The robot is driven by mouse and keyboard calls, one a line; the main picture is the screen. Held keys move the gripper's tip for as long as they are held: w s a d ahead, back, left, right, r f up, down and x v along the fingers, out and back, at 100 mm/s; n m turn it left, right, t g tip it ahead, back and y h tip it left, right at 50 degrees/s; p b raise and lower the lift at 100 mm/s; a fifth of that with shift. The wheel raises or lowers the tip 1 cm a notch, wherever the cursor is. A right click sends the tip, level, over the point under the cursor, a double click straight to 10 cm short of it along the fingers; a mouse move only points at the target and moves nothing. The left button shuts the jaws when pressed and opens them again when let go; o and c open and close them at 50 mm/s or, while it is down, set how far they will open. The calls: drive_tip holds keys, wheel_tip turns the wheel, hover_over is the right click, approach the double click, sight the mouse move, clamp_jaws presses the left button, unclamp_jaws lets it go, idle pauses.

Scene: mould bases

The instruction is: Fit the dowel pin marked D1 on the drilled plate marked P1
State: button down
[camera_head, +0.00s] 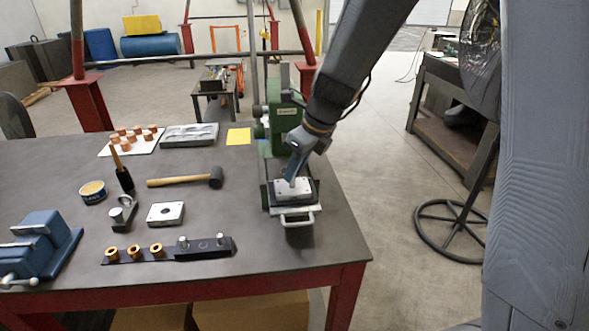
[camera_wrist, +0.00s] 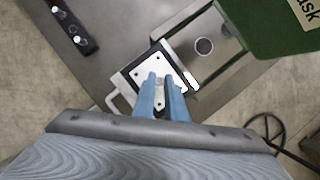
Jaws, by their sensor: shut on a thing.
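A pale drilled plate (camera_head: 293,188) with small dark holes lies on a black base on the green press's bed. It also shows in the wrist view (camera_wrist: 165,66); no mark is legible. My gripper (camera_head: 291,184) points down over this plate. In the wrist view its blue fingers (camera_wrist: 161,84) are closed in on a small pale thing, taken to be the dowel pin. The fingers hide most of it, and I cannot tell whether it has entered a hole. Upright metal pins stand in a black holder (camera_head: 203,247) at the table's front.
The green press (camera_head: 283,118) rises just behind the plate. A handle (camera_head: 297,218) sticks out in front. A mallet (camera_head: 185,182), another plate with a central hole (camera_head: 165,213), bushings (camera_head: 156,250) and a blue vice (camera_head: 42,243) lie to the left.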

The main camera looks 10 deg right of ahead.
drive_tip(key=c, duration=1.7)
unclamp_jaws()
drive_tip(key=v, duration=0.8)
drive_tip(key=s+d+f+n+h+b, duration=0.1)
drive_tip(key=s+f+n, duration=0.3)
drive_tip(key=n, duration=0.4)
drive_tip(key=s+d+f+n+g+h+b, duration=0.1)
drive_tip(key=s+d+f+n, duration=0.3)
drive_tip(key=n, duration=0.4)
drive_tip(key=s+d+f+n+h+b, duration=0.1)
drive_tip(key=s+d+f+n, duration=0.2)
drive_tip(key=s+f+n, duration=0.3)
drive_tip(key=shift+s+n+g+b, duration=0.2)
drive_tip(key=shift+n+g+b, duration=0.1)
drive_tip(key=shift+n, duration=1.3)
drive_tip(key=shift+s+d+f+n, duration=0.25)
drive_tip(key=shift+s+n, duration=0.2)
drive_tip(key=shift+n, duration=0.45)
